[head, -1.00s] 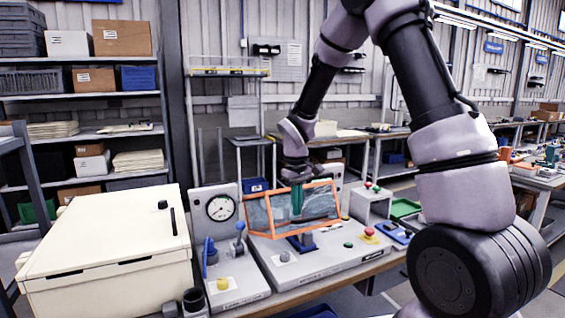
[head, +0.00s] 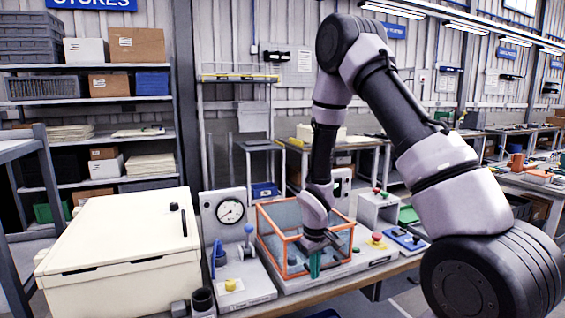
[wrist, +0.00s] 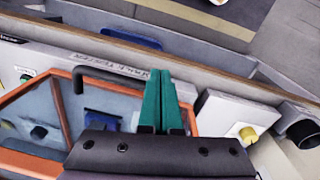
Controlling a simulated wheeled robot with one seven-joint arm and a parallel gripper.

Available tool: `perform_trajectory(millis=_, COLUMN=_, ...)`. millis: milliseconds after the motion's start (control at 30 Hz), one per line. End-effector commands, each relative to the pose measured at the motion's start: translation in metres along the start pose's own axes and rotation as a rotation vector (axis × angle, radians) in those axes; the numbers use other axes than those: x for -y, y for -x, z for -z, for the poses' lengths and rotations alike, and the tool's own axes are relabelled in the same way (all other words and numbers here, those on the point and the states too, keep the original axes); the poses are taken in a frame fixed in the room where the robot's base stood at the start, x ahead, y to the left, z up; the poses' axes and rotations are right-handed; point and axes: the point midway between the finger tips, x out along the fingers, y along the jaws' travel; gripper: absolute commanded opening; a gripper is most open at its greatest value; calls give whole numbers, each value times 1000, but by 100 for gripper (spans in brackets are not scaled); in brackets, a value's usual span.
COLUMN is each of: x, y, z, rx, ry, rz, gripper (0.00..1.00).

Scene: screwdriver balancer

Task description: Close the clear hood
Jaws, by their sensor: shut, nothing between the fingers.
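The clear hood (head: 283,216) has orange edges and sits as a box over the grey test station in the head view. Its lower front edge looks at or close to the station base; I cannot tell whether it rests there. In the wrist view the hood (wrist: 66,112) fills the left, with a black handle (wrist: 108,84) at its front. My gripper (head: 315,264) has teal fingers, shut and empty, pointing down by the hood's front. In the wrist view the gripper (wrist: 166,88) is just right of the handle. Contact with the hood cannot be told.
A cream chest (head: 118,245) stands left of the station. A gauge panel (head: 231,211) and a lever box with a yellow button (head: 230,285) stand beside the hood. A red-knobbed box (head: 378,210) and a blue tray (head: 406,239) are to the right.

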Motion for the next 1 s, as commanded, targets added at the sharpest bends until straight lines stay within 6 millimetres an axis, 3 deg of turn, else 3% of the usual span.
perform_trajectory(millis=467, x=0, y=3, z=1, rx=-2, ry=0, rz=0, gripper=0)
perform_trajectory(millis=700, x=5, y=39, z=12, rx=-7, ry=-3, rz=-1, gripper=0)
perform_trajectory(millis=1000, x=18, y=70, z=-47, rx=-2, ry=-1, rz=0, gripper=0)
